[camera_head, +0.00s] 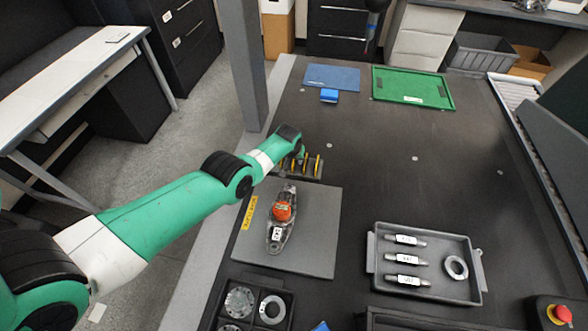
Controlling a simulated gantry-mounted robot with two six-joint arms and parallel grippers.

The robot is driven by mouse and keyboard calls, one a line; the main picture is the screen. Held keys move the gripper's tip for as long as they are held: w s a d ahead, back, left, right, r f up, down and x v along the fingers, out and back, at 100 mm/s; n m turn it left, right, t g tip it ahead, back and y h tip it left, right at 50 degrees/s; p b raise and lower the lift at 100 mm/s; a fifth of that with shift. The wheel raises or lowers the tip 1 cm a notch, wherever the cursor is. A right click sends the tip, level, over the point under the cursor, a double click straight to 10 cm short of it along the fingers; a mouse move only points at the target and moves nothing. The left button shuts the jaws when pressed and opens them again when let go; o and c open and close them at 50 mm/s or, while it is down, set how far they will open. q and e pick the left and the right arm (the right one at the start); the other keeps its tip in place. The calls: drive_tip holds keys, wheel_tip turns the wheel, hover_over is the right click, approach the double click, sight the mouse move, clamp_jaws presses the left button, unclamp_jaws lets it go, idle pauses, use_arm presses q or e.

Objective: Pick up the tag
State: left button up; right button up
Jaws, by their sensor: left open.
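Several thin yellow-and-dark upright pieces, which may be the tags (317,165), stand in a row in a small grey rack (313,178) behind the grey plate. My left gripper (301,157) is at the left end of this row, reaching in from the left. It is open; its fingers are small and partly hidden by my wrist, so I cannot tell whether it touches a piece. A metal part with an orange middle (283,211) and a small white label (277,233) lies on the grey plate (315,235). My right gripper is not in view.
A grey tray (470,290) at right holds labelled metal pins and a ring. A dark compartment box (256,289) holds round metal parts. The table's middle right is clear.

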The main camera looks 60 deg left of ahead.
use_arm(q)
clamp_jaws()
idle(0.4)
drive_tip(key=shift+r, duration=0.1)
drive_tip(key=shift+r+p, duration=0.5)
drive_tip(key=shift+p, duration=0.2)
wheel_tip(320, 180, up, 3)
drive_tip(key=p, duration=0.2)
drive_tip(key=shift+f+p, duration=0.15)
drive_tip(key=shift+p, duration=0.15)
drive_tip(key=s+d+r+p, duration=0.3)
drive_tip(key=s+r+p, duration=1)
drive_tip(key=p, duration=1.3)
drive_tip(key=shift+s+d+r, duration=0.25)
drive_tip(key=shift+d+r, duration=0.05)
drive_tip(key=shift+r, duration=0.05)
